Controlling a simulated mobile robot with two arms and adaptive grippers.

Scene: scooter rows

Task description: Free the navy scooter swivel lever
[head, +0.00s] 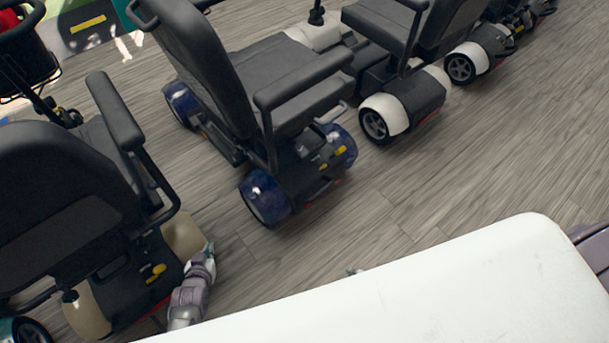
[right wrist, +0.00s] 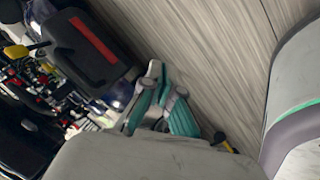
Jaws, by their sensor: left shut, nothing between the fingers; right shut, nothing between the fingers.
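The navy scooter (head: 265,195) stands in the middle of the head view, with glossy dark blue fenders, a black seat and its rear toward me. A small yellow lever (head: 340,151) and a second yellow mark (head: 324,166) show low behind its seat; which one is the swivel lever I cannot tell. My left gripper (head: 209,250) is shut and empty beside the cream fender of the left scooter, apart from the navy one. My right gripper (right wrist: 158,95) is shut and empty over the floor in the right wrist view; in the head view it is almost wholly hidden.
A cream-fendered scooter (head: 90,220) with its own yellow lever (head: 154,272) stands close at left. White-fendered scooters (head: 405,105) stand in a row to the upper right. Wooden floor (head: 420,180) is clear between the navy scooter and my white body.

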